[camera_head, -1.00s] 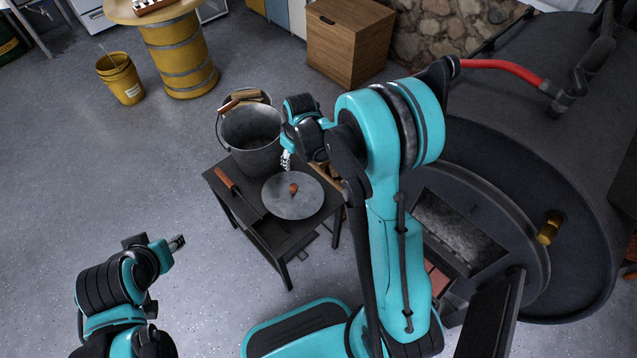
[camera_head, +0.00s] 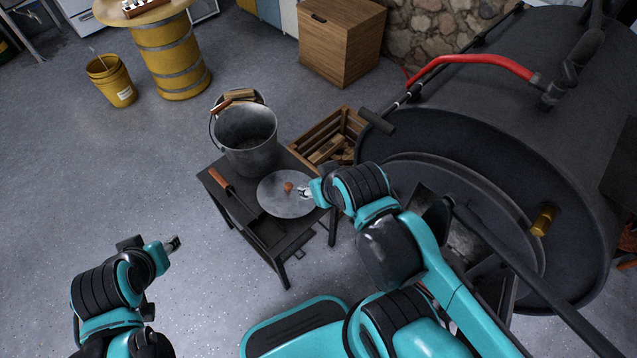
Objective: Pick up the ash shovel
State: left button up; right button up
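The ash shovel (camera_head: 237,200) lies on the small black table with its reddish-brown wooden handle toward the back left. Its dark pan is hard to separate from the tabletop. A round grey lid (camera_head: 272,203) with a reddish-brown knob (camera_head: 289,187) lies to the right of the shovel. My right gripper (camera_head: 304,191) is just right of the knob, over the lid's right side. Its fingers are too small to tell open from shut. My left gripper (camera_head: 174,243) is above the floor, left of the table and apart from the shovel. Its fingers look close together, but their state is unclear.
A metal bucket (camera_head: 247,139) stands at the back of the black table (camera_head: 279,258). A wooden crate of firewood (camera_head: 326,139) is behind it. The big black barrel stove (camera_head: 480,150) fills the right side. The floor left of the table is clear.

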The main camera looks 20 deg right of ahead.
aim_at(264, 227)
jog(key=z, duration=0.45)
jog(key=k+z, duration=0.1)
jog(key=z, duration=0.4)
jog(key=j+z, duration=0.1)
jog(key=z, duration=0.35)
jog(key=k+z, duration=0.1)
jog(key=z, duration=0.85)
jog(key=k+j+u, duration=0.15)
jog(key=u, duration=1.85)
jog(key=i+l+u, duration=0.25)
jog(key=i+l, duration=0.25)
jog(key=l, duration=0.15)
